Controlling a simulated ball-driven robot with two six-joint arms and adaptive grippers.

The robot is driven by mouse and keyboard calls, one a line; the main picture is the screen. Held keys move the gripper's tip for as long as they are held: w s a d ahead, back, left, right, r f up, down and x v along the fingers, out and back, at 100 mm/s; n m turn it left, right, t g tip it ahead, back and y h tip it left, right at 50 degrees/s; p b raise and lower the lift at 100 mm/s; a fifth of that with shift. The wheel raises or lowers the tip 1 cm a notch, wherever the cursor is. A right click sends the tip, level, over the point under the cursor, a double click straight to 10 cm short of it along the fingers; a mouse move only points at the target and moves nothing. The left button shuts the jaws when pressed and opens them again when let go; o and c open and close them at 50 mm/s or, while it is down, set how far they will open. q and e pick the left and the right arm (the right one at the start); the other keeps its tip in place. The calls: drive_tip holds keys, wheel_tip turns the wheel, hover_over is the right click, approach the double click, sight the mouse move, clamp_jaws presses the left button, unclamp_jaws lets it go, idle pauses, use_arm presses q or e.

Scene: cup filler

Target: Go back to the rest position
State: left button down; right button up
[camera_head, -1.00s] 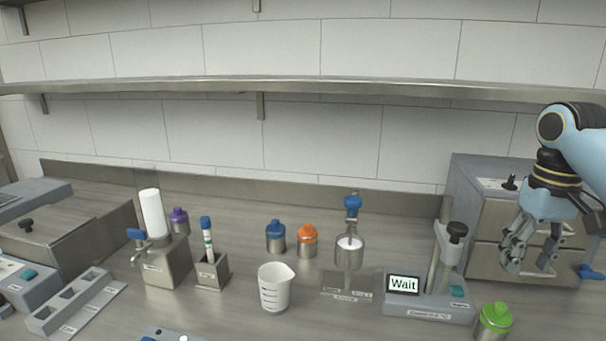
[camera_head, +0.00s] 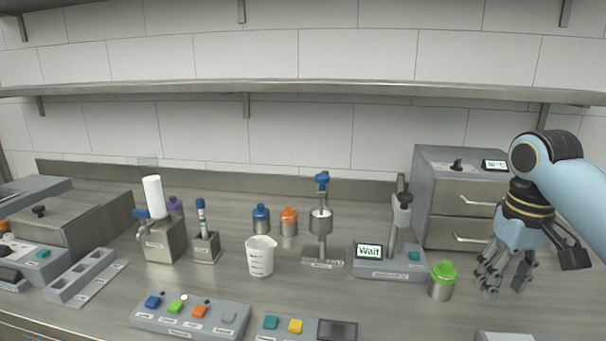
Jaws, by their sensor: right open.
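My right gripper (camera_head: 503,276) hangs at the right of the head view, fingers pointing down. It is open and empty, in front of the drawer unit and to the right of the green-lidded cup (camera_head: 442,280). A gap shows between it and the cup. My left gripper is not in view.
A device with a "Wait" screen (camera_head: 369,251) stands left of the green-lidded cup. A white measuring jug (camera_head: 260,256) stands mid-counter. A metal drawer unit (camera_head: 462,205) is behind my right gripper. A button panel (camera_head: 190,316) lies at the front. A shelf (camera_head: 300,88) spans the wall.

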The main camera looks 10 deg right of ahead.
drive_tip(key=s+a+f+n+t, duration=0.1)
drive_tip(key=s+a+f, duration=0.25)
drive_tip(key=s, duration=0.25)
drive_tip(key=s+a+f+n+t, duration=0.1)
drive_tip(key=s+a+f, duration=0.25)
drive_tip(key=s, duration=0.25)
drive_tip(key=s+a+r+t, duration=0.1)
drive_tip(key=s+a+r, duration=0.1)
drive_tip(key=s, duration=0.4)
drive_tip(key=s+a+r+t, duration=0.1)
drive_tip(key=s+a+r, duration=0.1)
drive_tip(key=s, duration=0.3)
wheel_tip(320, 180, down, 33)
drive_tip(key=s+d+g+b, duration=0.2)
drive_tip(key=b, duration=0.5)
use_arm(q)
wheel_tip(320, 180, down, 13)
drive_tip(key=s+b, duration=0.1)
drive_tip(key=b, duration=0.5)
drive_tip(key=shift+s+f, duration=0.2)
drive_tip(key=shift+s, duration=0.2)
use_arm(e)
drive_tip(key=s+d+f+g, duration=0.1)
drive_tip(key=s+f, duration=1.7)
drive_tip(key=f, duration=0.5)
drive_tip(key=shift+s+h, duration=0.2)
drive_tip(key=shift+h, duration=0.1)
drive_tip(key=shift+d, duration=0.1)
